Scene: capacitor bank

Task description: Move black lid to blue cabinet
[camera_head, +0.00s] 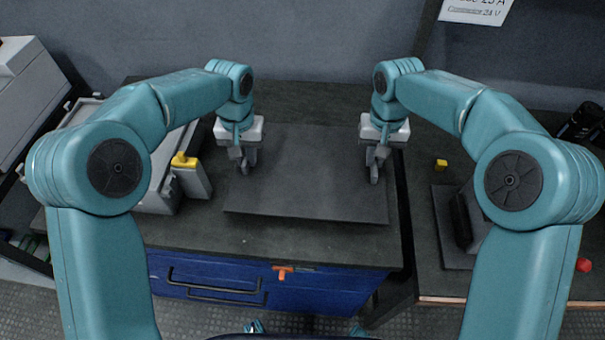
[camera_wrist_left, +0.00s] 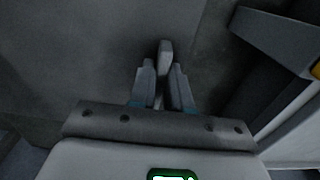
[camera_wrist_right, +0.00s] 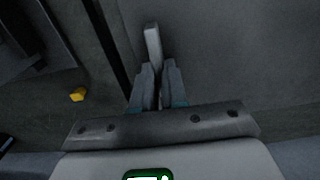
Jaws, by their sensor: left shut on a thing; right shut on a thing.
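The black lid (camera_head: 306,195) is a flat dark panel with two grey upright handles. It is over the dark top of the blue cabinet (camera_head: 330,292), roughly level; I cannot tell whether it touches the top. My left gripper (camera_head: 246,163) is shut on the lid's left handle, which shows between the fingers in the left wrist view (camera_wrist_left: 165,55). My right gripper (camera_head: 375,163) is shut on the right handle, which shows in the right wrist view (camera_wrist_right: 152,42). The lid's far edge is hard to make out against the dark top.
A grey box with a yellow-topped part (camera_head: 184,160) stands close left of the lid. At right, a separate dark table (camera_head: 425,255) holds a small yellow block (camera_head: 441,164), a black upright part (camera_head: 462,222) and a red knob (camera_head: 584,265). A wall is behind.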

